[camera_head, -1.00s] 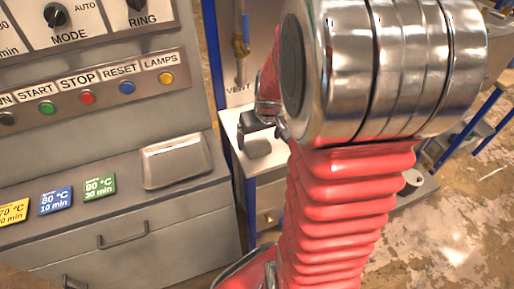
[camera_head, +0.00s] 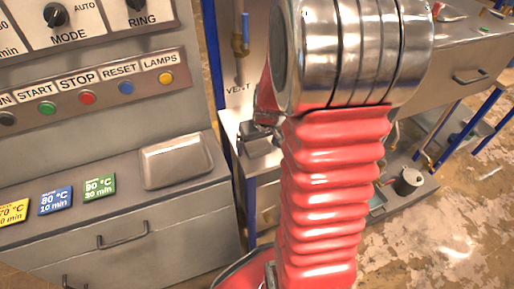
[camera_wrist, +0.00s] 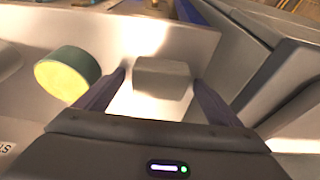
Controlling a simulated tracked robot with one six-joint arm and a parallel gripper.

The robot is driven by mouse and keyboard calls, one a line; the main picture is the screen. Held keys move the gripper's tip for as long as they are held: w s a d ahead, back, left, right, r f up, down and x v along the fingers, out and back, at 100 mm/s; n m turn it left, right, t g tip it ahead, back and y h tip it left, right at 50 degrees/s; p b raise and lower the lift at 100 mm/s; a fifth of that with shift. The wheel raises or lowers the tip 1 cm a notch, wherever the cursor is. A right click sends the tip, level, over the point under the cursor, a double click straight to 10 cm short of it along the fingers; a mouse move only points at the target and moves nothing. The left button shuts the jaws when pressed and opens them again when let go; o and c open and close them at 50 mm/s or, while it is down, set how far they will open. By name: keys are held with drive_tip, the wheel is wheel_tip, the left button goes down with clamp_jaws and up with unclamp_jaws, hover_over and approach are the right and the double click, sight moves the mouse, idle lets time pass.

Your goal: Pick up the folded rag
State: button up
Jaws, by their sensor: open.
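The folded rag (camera_wrist: 163,84) looks like a small grey, soft-edged block on a pale surface in the wrist view. My gripper (camera_wrist: 160,92) is open, with one dark finger on each side of the rag in the picture. The fingers do not appear to touch it, and I cannot tell how far above it they are. In the head view the rag (camera_head: 254,147) shows as a grey patch on the white shelf beside the console, partly hidden by my gripper and red-sleeved arm.
A round green-rimmed, yellow-faced object (camera_wrist: 68,76) lies left of the fingers in the wrist view. A grey wall-like edge (camera_wrist: 262,75) rises on the right. In the head view the console (camera_head: 120,215) stands left of the shelf, with a closed drawer handle.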

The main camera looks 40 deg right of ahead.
sight(258, 146)
drive_tip(key=shift+c, duration=0.5)
drive_tip(key=c, duration=1)
drive_tip(key=shift+r, duration=0.1)
drive_tip(key=shift+c, duration=0.2)
wheel_tip(258, 146, up, 10)
drive_tip(key=o, duration=0.4)
drive_tip(key=c, duration=0.3)
